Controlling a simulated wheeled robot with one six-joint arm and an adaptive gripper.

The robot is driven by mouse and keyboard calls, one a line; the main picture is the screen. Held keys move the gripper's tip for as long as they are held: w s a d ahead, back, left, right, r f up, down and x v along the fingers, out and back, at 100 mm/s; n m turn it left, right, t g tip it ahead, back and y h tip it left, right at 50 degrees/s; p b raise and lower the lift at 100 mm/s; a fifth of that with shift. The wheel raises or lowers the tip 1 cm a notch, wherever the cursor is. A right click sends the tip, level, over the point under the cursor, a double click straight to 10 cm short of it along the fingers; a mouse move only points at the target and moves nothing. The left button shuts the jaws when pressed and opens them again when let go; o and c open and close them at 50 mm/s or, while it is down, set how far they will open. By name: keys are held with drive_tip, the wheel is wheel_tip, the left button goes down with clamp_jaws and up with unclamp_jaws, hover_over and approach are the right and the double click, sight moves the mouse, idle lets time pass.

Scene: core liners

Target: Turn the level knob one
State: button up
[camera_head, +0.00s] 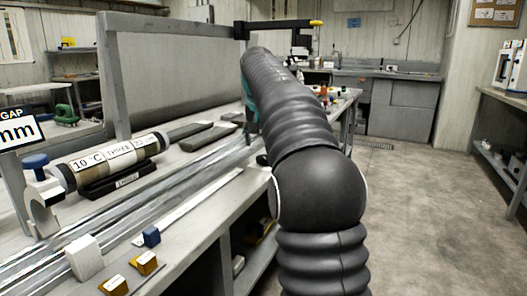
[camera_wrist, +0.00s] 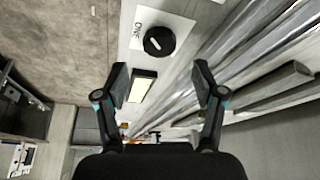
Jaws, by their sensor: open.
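In the wrist view, a round black knob (camera_wrist: 159,41) with a short white pointer line sits on a white plate (camera_wrist: 183,27). Dark lettering beside the knob seems to read "ONE", turned on its side. My gripper (camera_wrist: 160,76) is open and empty, its two fingers spread wide. The knob lies beyond the fingertips in the picture, roughly centred between them, with no finger seen touching it. In the head view the knob cannot be made out, and my arm hides most of the gripper.
A small black-framed panel with a pale yellow face (camera_wrist: 142,87) lies near the left finger. Metal rails (camera_wrist: 235,45) run along the right. In the head view, a labelled core tube (camera_head: 115,158) lies on the bench at left; open floor (camera_head: 420,200) is at right.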

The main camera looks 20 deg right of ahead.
drive_tip(key=v, duration=0.6)
idle(0.4)
drive_tip(key=s+a+f+n+y, duration=0.1)
drive_tip(key=s+a+f+n, duration=0.15)
drive_tip(key=s+a, duration=0.35)
drive_tip(key=s+a+f+n, duration=0.1)
drive_tip(key=s+a+f, duration=0.25)
drive_tip(key=s, duration=0.55)
drive_tip(key=s+a+f+n, duration=0.1)
drive_tip(key=s+a+f, duration=0.2)
drive_tip(key=s+f, duration=0.6)
drive_tip(key=s+a+f+n+t+y, duration=0.1)
drive_tip(key=s+a+f, duration=0.3)
drive_tip(key=s+f, duration=0.5)
drive_tip(key=shift+s+f+n+t, duration=0.3)
drive_tip(key=shift+f+n, duration=0.1)
drive_tip(key=shift+n, duration=0.05)
